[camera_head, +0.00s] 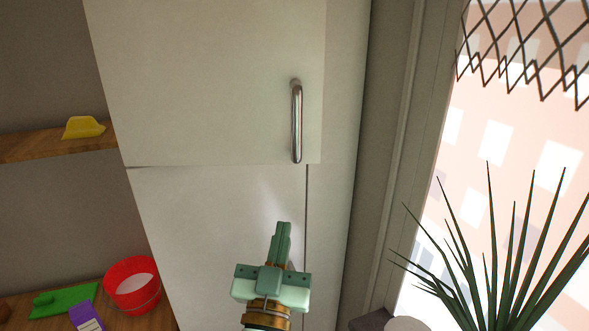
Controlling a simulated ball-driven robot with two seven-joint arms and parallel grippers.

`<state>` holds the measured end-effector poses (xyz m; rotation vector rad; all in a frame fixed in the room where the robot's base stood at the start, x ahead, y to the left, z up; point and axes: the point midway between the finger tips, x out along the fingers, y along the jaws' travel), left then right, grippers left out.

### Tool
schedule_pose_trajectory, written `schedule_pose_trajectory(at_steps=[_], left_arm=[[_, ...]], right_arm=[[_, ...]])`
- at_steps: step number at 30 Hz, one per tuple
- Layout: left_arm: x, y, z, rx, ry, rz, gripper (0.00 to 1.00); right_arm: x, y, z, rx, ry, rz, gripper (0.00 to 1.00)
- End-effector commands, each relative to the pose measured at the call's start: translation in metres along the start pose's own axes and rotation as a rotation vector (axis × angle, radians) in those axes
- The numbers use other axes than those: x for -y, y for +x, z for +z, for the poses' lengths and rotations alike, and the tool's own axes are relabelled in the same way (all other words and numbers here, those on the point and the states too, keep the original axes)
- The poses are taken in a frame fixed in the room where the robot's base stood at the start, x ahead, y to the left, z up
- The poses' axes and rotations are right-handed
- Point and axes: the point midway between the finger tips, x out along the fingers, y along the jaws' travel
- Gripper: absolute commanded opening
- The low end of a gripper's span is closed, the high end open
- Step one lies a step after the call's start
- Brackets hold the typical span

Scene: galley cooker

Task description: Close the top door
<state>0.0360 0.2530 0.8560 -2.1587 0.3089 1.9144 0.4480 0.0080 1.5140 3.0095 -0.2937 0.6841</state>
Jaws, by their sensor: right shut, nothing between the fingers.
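The top door (210,80) is a white panel with an upright metal bar handle (297,120) near its right edge. Its lower right corner sticks out past the edge line of the lower door (215,235), so it looks slightly ajar; the exact gap is hard to tell. My right gripper (283,228) is green, shut and empty. It shows in front of the lower door, below the handle and apart from it. My left gripper is out of view.
Wooden shelves at left hold a yellow object (83,127), a red bucket (132,286), a green board (64,300) and a purple item (87,318). A spiky plant (490,265) stands by the window at right.

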Motion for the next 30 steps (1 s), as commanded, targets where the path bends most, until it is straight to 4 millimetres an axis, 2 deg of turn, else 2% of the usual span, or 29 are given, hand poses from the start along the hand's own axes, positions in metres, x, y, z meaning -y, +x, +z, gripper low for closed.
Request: schedule_pose_trajectory(at_steps=[5, 18, 24, 30], left_arm=[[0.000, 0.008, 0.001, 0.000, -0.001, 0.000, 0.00], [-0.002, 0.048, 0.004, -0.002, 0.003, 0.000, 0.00], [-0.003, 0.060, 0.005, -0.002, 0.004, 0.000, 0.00], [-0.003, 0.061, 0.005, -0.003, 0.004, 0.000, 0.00]], right_arm=[[-0.001, 0.022, 0.001, -0.005, -0.001, 0.002, 0.00], [0.000, 0.110, 0.004, -0.005, -0.003, 0.001, 0.00], [-0.001, 0.131, 0.003, -0.002, -0.003, 0.002, 0.00], [-0.001, 0.137, 0.001, -0.001, -0.003, 0.001, 0.00]])
